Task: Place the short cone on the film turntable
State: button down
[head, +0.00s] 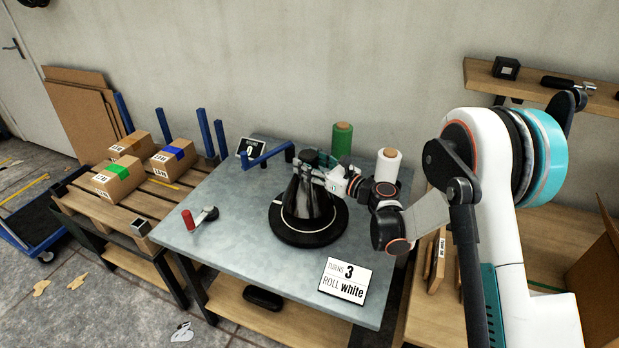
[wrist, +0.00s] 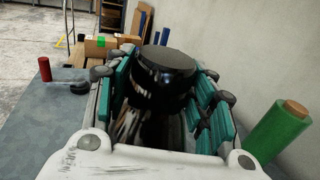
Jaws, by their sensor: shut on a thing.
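The short cone is black and glossy (head: 305,208). It is upright over the film turntable, a round black disc (head: 290,238) on the metal table. I cannot tell whether the cone's base touches the disc. My gripper (head: 318,170) comes in from the right and is shut on the upper part of the cone. In the wrist view the cone (wrist: 168,60) sits between the teal finger pads, its dark flat top showing. Its lower part is hidden there by my gripper.
Behind the turntable stand a green roll (head: 342,140) and a white roll (head: 388,163). A blue bar (head: 266,157) and small display (head: 249,147) are at the back left. A red-handled tool (head: 188,219) lies left. A sign (head: 345,280) reads "TURNS 3 ROLL white". The table's front left is clear.

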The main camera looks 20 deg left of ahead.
notch_tip(320, 180, down, 4)
jog(key=shift+f+b, duration=0.1)
jog(key=shift+b, duration=0.6)
jog(key=shift+f, duration=0.1)
jog(key=c, duration=0.7)
grip_release()
jog(key=p+v, duration=0.2)
jog(key=v, duration=1)
jog(key=shift+p, duration=0.3)
